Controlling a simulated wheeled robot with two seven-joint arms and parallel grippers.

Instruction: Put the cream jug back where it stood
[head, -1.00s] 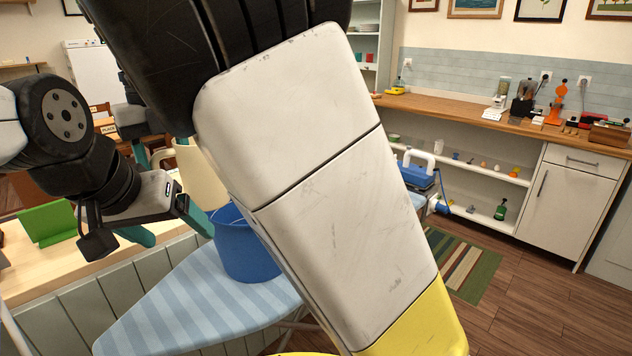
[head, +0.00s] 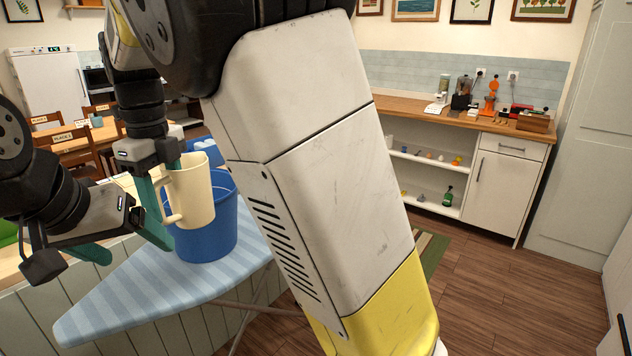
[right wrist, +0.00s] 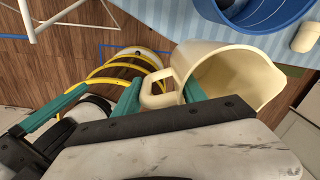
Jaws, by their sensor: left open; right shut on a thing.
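The cream jug (head: 198,196) is upright in the head view, in front of the blue bucket (head: 222,238) and overlapping it. My right gripper (head: 168,194) is shut on the jug at its handle side. In the right wrist view the jug (right wrist: 235,80) shows its open mouth, with the handle by the teal fingers. My left gripper (head: 125,244) is open and empty, low and to the left of the jug. I cannot tell the exact gap between jug and bucket.
The bucket stands on a blue striped ironing board (head: 130,305). A small cream object (right wrist: 308,37) shows beside the bucket in the right wrist view. A wooden table with chairs (head: 65,155) is at the back left. My right forearm hides the middle of the head view.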

